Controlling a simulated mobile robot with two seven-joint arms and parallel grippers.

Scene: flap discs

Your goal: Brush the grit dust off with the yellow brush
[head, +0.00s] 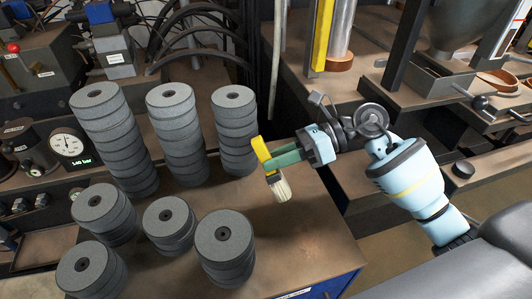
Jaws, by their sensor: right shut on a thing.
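The yellow brush (261,149) is held by my right gripper (272,158), whose green fingers are shut on it. Its pale bristles (282,189) point down, above the brown bench top (300,215), just right of the stacks of grey flap discs. I cannot tell whether the bristles touch the surface. A faint rusty patch (313,241) shows on the bench top near its front right; I cannot tell whether it is grit dust. My left gripper is not in view.
Three tall disc stacks (176,125) stand at the back, and several shorter ones (225,240) stand in front. A dial gauge (68,145) and machinery are at the left. The bench's right front is clear. A grey hopper (450,25) stands at the upper right.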

